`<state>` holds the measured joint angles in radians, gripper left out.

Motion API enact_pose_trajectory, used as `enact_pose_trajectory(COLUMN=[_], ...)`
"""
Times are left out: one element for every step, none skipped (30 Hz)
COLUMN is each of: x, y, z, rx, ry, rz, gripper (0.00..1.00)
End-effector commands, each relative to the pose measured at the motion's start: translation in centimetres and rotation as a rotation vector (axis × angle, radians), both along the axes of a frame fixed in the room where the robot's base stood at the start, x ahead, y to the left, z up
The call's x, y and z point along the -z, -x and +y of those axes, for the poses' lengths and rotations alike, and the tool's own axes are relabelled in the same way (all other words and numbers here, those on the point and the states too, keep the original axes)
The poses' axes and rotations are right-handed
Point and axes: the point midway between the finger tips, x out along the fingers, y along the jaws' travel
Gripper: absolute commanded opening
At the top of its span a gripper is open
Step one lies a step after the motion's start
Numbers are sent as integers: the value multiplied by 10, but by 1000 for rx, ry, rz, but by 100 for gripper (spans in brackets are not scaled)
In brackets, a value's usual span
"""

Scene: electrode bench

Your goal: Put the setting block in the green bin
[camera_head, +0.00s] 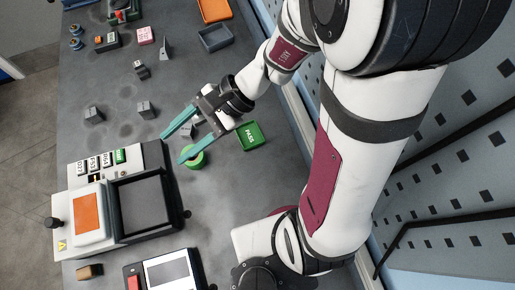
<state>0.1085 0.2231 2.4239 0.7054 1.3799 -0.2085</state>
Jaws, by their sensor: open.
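The green bin (249,136), marked PASS, sits on the bench just right of my gripper. My gripper (172,148) is open, with its two teal fingers spread and pointing down-left. A small grey block (187,130) shows between the fingers, close to the palm and partly hidden; I cannot tell whether it touches them. Other small grey metal blocks stand on the bench: one at left (94,115), one nearer the middle (147,109) and one farther up (141,70). I cannot tell for certain which is the setting block.
A green ring (194,158) lies under the lower finger. A machine with a square black-framed recess (175,202) fills the lower left. A pegboard wall (470,155) bounds the right.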

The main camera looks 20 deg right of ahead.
Motion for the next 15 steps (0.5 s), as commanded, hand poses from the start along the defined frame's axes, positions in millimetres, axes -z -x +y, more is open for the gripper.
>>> enact_pose_trajectory(x=[-14, -18, -20, -21, -22, -23, -24, -25, -26, -27, -27, -27, -27, -27, -27], y=[29, 46, 65, 76, 85, 93, 97, 99, 102, 103, 104, 104, 104, 104, 104], z=[-11, -21, -39, -52, -66, -82, -93, -103, -113, -118, -122, -125, -126, -126, -126], rx=[-137, -216, -309, -365, -413, -459, -486, -505, -524, -532, -539, -544, -546, -547, -547], ry=[106, 181, 288, 367, 444, 535, 594, 644, 697, 725, 745, 760, 765, 766, 765], rz=[-94, -144, -207, -251, -292, -338, -366, -390, -415, -426, -433, -439, -440, -440, -439], gripper=[56, 56, 56, 56, 56, 56, 56, 56, 54, 51, 51, 51, 51, 51, 51])
